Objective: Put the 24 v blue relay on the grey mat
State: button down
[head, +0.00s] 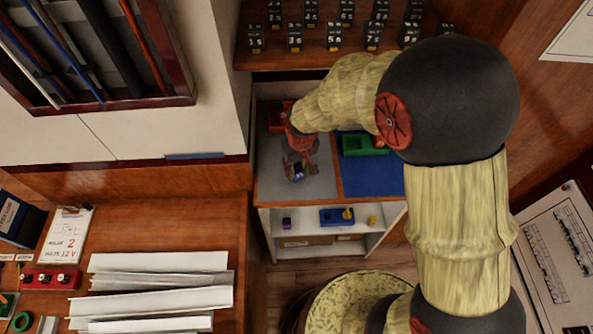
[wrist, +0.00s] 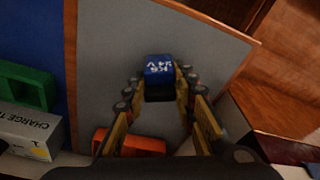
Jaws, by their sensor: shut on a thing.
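The blue relay (wrist: 158,70) is marked "24V" and sits between the fingertips of my gripper (wrist: 160,88) in the wrist view. My gripper is shut on it. In the head view the blue relay (head: 298,174) shows small below my gripper (head: 299,168), over the grey mat (head: 322,186). The grey mat also fills the middle of the wrist view (wrist: 110,50). I cannot tell whether the relay touches the mat or hangs just above it.
A red tray (head: 276,118) stands at the back of the grey mat. A green tray (head: 360,146) stands on the blue mat (head: 370,180) to the right. A lower shelf holds a blue tray (head: 337,217). Several black numbered blocks (head: 295,43) stand on the upper shelf.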

jog(key=shift+f, duration=0.5)
jog(key=shift+f, duration=0.15)
jog(key=c, duration=1.5)
grip_release()
jog(key=shift+o, duration=0.2)
